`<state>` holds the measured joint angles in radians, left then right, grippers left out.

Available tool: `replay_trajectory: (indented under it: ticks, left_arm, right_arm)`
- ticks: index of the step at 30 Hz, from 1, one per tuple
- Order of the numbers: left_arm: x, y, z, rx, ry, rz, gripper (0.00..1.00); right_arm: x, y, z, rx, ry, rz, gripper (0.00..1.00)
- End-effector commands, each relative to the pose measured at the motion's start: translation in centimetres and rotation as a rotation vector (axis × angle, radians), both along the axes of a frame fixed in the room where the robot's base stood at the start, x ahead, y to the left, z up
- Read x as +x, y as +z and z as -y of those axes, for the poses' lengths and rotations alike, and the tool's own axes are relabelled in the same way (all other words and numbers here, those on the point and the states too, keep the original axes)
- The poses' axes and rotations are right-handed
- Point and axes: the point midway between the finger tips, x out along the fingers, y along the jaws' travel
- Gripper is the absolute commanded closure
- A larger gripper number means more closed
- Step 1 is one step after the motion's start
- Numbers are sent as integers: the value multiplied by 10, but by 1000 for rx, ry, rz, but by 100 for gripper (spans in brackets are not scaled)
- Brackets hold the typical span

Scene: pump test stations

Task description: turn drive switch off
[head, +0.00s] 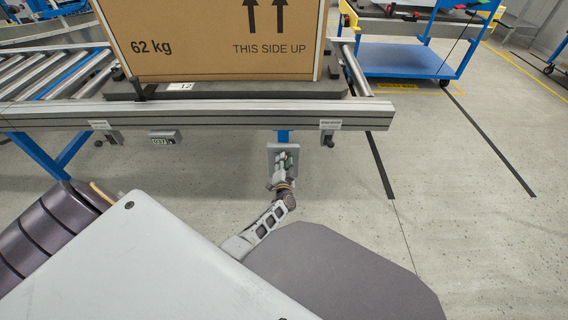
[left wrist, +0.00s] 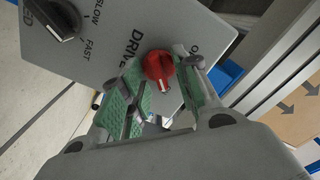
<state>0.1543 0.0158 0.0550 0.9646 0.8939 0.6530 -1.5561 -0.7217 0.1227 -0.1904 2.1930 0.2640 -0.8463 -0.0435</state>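The drive switch is a red knob (left wrist: 158,66) on a grey control panel (left wrist: 110,45), next to the word DRIVE in the left wrist view. A white mark on the knob points down in that picture. The panel (head: 272,154) hangs below the conveyor's front rail in the head view. My left gripper (head: 283,172) is in front of it. In the left wrist view its green-padded fingers (left wrist: 163,80) are apart, one on each side of the red knob. I cannot tell whether either finger touches it. My right gripper is in neither view.
A black speed knob (left wrist: 56,18) marked SLOW and FAST sits beside the switch. A roller conveyor (head: 230,113) carries a large cardboard box (head: 210,40) above the panel. A blue cart (head: 405,60) stands behind at right. The floor at right is clear.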

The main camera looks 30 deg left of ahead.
Motion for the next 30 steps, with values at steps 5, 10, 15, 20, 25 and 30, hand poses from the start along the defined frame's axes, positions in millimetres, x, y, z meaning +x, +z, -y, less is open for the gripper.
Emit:
replay_trajectory:
  ticks: [5, 10, 15, 20, 25, 30]
  left_arm:
    - [1, 0, -1, 0, 0, 0, 69]
    - [1, 0, -1, 0, 0, 0, 71]
    - [1, 0, -1, 1, 0, -1, 93]
    - [1, 0, 0, 1, 0, -1, 100]
    - [1, 0, 0, -2, 0, 1, 100]
    - [0, 0, 0, -17, 0, 10, 100]
  right_arm:
    - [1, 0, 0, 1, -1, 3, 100]
    - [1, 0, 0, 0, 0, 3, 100]
    - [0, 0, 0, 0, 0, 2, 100]
    - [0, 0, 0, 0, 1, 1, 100]
    - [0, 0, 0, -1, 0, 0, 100]
    - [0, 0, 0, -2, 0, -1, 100]
